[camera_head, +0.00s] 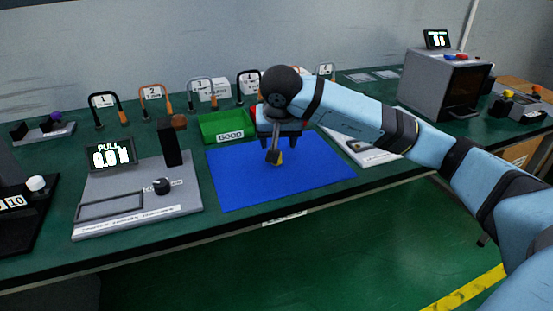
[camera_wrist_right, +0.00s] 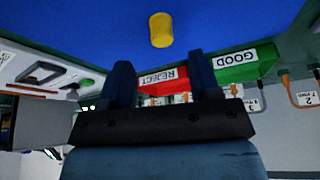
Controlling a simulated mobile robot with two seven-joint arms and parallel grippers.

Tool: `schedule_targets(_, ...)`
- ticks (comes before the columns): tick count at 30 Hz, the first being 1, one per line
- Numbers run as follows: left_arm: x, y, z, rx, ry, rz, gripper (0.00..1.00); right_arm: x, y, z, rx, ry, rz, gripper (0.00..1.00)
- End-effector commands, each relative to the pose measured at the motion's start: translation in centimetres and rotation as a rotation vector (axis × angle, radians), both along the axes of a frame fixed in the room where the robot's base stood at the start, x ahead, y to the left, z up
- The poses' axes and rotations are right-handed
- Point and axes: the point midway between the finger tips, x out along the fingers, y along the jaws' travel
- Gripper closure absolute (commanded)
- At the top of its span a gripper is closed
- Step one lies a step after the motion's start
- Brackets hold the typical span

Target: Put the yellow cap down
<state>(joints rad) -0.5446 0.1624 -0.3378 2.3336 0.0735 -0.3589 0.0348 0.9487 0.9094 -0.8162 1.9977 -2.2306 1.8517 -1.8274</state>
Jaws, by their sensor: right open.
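In the right wrist view the small cylindrical cap (camera_wrist_right: 161,30) appears against the blue mat (camera_wrist_right: 80,22). There my right gripper (camera_wrist_right: 160,62) is open, its two fingers apart. The cap shows beyond the fingertips, between their lines, with a gap to each finger. My left gripper is in neither view.
A green GOOD bin (camera_head: 222,125) stands behind the mat, beside a red REJECT bin (camera_wrist_right: 163,86). A PULL tester (camera_head: 140,195) stands left of the mat. Several numbered hooked stands line the back. A grey box machine (camera_head: 447,82) stands at the right. The mat's front is clear.

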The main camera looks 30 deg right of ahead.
Motion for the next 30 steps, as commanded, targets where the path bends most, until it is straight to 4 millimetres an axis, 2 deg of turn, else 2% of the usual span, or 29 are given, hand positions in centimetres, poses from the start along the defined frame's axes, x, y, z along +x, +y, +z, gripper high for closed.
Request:
schedule_targets(7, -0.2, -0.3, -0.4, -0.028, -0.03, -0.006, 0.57, 0.8, -0.2, -2.9, 0.002, 0.004, -0.001, 0.43)
schedule_targets(9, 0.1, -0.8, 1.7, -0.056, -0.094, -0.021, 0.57, 1.2, -0.4, -3.9, 0.001, 0.005, -0.002, 0.43)
schedule_targets(12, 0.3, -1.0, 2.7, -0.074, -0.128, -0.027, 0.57, 1.6, -0.7, -4.8, 0.002, 0.002, -0.001, 0.43)
schedule_targets(19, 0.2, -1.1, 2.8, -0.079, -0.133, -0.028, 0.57, 1.7, -0.7, -4.8, 0.0, 0.001, 0.001, 0.43)
schedule_targets(26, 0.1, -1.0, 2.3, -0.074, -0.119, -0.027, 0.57, 1.7, -0.7, -4.8, 0.0, 0.001, 0.001, 0.96)
schedule_targets(29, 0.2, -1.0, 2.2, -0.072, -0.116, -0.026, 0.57, 1.7, -0.7, -4.8, 0.001, 0.001, 0.0, 0.96)
schedule_targets(30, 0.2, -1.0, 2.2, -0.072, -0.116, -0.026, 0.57, 1.7, -0.7, -4.8, 0.001, 0.001, 0.0, 1.0)
